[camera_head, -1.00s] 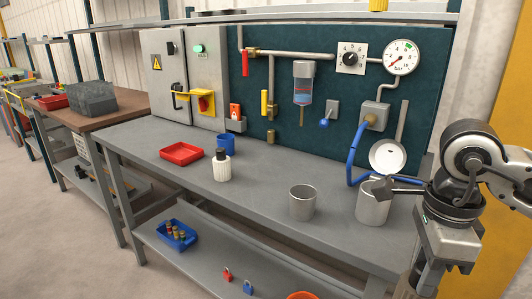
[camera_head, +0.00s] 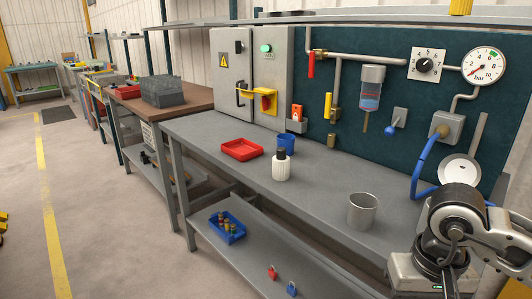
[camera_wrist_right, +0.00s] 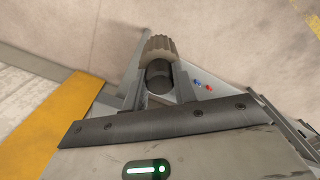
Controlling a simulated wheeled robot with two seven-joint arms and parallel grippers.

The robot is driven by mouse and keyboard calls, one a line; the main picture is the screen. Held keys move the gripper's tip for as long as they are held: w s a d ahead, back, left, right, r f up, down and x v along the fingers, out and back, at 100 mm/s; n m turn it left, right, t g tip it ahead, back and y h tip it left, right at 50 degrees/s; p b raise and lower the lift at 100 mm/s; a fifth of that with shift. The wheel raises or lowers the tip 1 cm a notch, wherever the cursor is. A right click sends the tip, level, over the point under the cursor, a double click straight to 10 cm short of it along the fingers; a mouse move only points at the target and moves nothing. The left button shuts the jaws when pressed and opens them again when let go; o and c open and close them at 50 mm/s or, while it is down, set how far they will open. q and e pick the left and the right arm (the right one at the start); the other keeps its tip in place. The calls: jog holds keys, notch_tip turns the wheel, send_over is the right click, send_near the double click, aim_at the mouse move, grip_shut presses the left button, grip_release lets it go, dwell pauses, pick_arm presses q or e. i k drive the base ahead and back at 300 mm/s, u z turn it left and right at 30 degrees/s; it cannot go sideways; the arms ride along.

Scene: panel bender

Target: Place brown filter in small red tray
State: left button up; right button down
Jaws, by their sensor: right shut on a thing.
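The small red tray (camera_head: 242,150) lies on the grey workbench, left of a white ribbed bottle-like filter with a dark top (camera_head: 281,166). In the right wrist view my right gripper (camera_wrist_right: 155,88) is shut on a ribbed grey-brown cylinder with a dark end, the brown filter (camera_wrist_right: 161,46). The filter is held over the floor side of the bench. In the head view my right arm is at the lower right, and the filter is not visible there. My left gripper is not in view.
A metal cup (camera_head: 362,211) stands at the bench's right part. A blue bin (camera_head: 227,227) with small parts and two padlocks (camera_head: 272,272) are on the lower shelf. The bench between the white filter and metal cup is clear.

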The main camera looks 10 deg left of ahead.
aim_at(247, 155)
jog(key=u, duration=1.5)
jog(key=i, duration=1.6)
jog(key=z, duration=1.2)
